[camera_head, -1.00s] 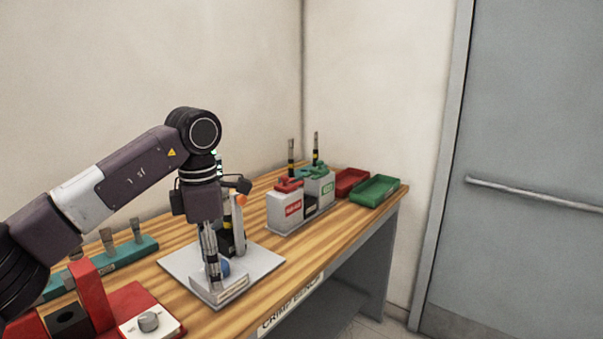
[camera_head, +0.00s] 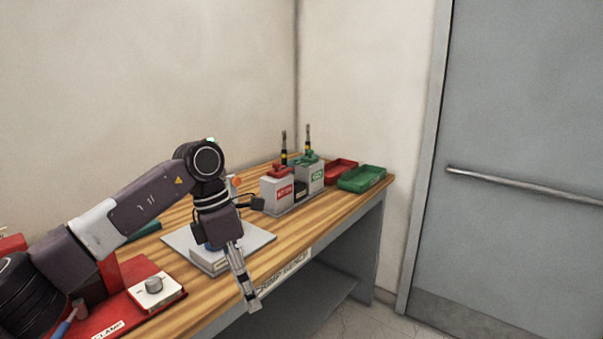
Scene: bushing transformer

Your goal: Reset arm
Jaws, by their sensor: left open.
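My left arm comes in from the left over the wooden workbench (camera_head: 185,310). My left gripper (camera_head: 251,300) points down at the bench's front edge, beside the sign there. Its fingers show nearly edge-on, are open and hold nothing that I can see. The gripper's wrist hides much of a light grey plate with a fixture (camera_head: 262,238) on the bench. My right gripper is not in view.
A red clamp unit with a knob (camera_head: 153,286) stands at the near left. Red-topped (camera_head: 277,191) and green-topped (camera_head: 310,176) boxes stand farther back, beside a red tray (camera_head: 341,168) and a green tray (camera_head: 362,179). A grey door (camera_head: 530,130) is at right.

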